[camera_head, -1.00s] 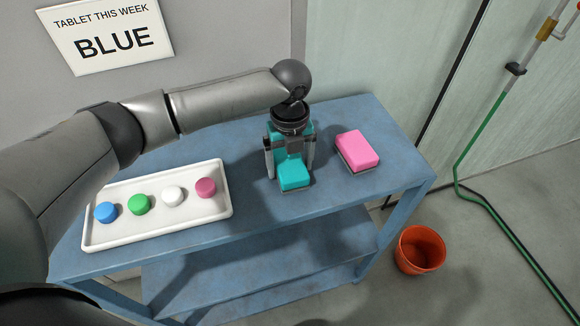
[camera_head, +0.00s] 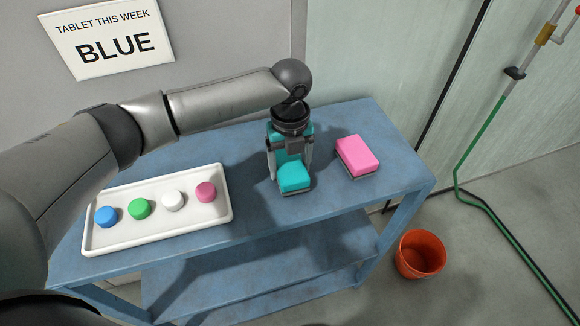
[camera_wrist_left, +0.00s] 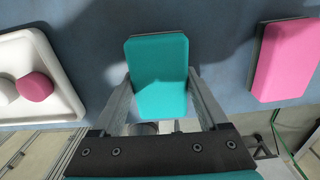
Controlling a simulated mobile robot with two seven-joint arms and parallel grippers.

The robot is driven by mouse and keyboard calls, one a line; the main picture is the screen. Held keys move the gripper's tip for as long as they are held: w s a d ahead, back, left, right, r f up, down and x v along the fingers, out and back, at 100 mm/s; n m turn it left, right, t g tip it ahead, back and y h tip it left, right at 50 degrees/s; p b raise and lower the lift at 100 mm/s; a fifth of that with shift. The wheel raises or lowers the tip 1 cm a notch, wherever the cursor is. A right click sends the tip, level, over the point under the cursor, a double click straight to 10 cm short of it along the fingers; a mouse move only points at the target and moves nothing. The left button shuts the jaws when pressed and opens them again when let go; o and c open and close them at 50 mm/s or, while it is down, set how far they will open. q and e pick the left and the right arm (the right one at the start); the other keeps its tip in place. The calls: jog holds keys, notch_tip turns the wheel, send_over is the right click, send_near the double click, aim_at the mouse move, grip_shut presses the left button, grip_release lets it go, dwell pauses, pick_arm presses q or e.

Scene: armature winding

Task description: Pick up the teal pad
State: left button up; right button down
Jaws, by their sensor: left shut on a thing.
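The teal pad (camera_head: 294,178) is a thick block with a dark underside, near the middle of the blue table. My left gripper (camera_head: 291,170) reaches down over it from above and is shut on it, a finger on each side. In the left wrist view the teal pad (camera_wrist_left: 158,75) sits between the two fingers of the gripper (camera_wrist_left: 160,90). I cannot tell whether the pad is touching the table or just above it. My right gripper does not show.
A pink pad (camera_head: 358,156) lies on the table (camera_head: 330,115) to the right. A white tray (camera_head: 157,238) with blue, green, white and dark pink tablets stands at the left. An orange bucket (camera_head: 420,254) is on the floor. A wall sign (camera_head: 112,40) reads "TABLET THIS WEEK BLUE".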

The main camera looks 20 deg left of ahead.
aim_at(290, 164)
pick_arm(q)
notch_tip(290, 164, up, 19)
jog(key=p, duration=0.2)
jog(key=shift+p, duration=0.3)
